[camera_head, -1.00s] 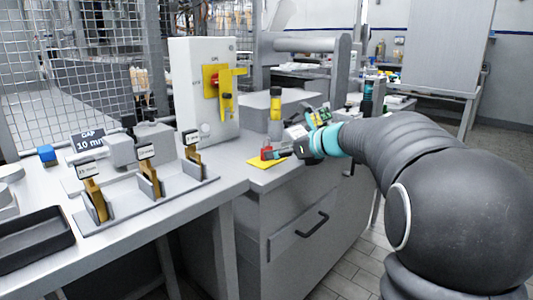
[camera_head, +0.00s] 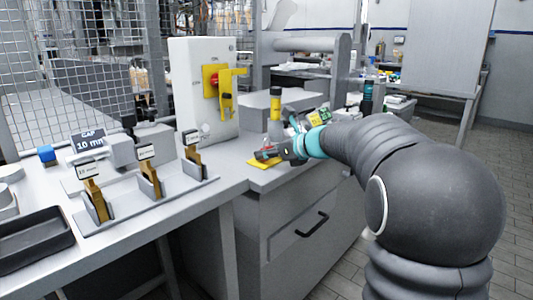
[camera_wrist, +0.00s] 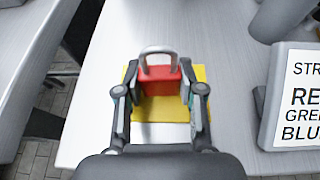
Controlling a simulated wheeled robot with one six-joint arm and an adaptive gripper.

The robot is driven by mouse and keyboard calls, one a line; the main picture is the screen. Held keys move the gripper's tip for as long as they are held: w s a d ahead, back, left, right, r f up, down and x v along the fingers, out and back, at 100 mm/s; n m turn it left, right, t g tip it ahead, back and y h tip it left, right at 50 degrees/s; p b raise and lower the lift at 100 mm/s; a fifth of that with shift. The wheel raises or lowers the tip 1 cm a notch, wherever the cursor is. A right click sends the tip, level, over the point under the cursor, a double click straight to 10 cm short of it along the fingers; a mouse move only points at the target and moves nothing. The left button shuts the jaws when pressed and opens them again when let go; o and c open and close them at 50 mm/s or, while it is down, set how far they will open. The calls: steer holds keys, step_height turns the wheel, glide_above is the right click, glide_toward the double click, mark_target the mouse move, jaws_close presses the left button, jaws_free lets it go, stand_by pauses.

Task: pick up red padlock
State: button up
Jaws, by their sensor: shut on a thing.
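The red padlock (camera_wrist: 160,82) has a silver shackle and shows in the wrist view between the two fingers of my gripper (camera_wrist: 160,98). My gripper is shut on its red body. The shackle points away from the gripper. A yellow mat (camera_wrist: 158,108) lies under the padlock; I cannot tell whether the padlock still touches it. In the head view my gripper (camera_head: 268,153) is low over the yellow mat (camera_head: 264,164) near the corner of the grey cabinet top. Only a small bit of the red padlock (camera_head: 267,148) shows there, mostly hidden by the fingers.
A sign with printed words (camera_wrist: 295,98) stands to the right in the wrist view. A white panel with a red and yellow switch (camera_head: 217,80) stands behind the mat. Several gauge stands (camera_head: 148,172) and a dark tray (camera_head: 32,240) are on the left table.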

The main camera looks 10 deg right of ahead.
mark_target(268, 147)
steer(key=shift+r, duration=0.45)
step_height(268, 147, up, 4)
steer(key=shift+w+f+p, duration=0.1)
steer(key=shift+p, duration=0.45)
steer(key=w+d+r, duration=0.6)
steer(key=w+d, duration=0.1)
steer(key=w, duration=0.2)
steer(key=shift+r+p, duration=0.15)
steer(key=shift+p, duration=0.25)
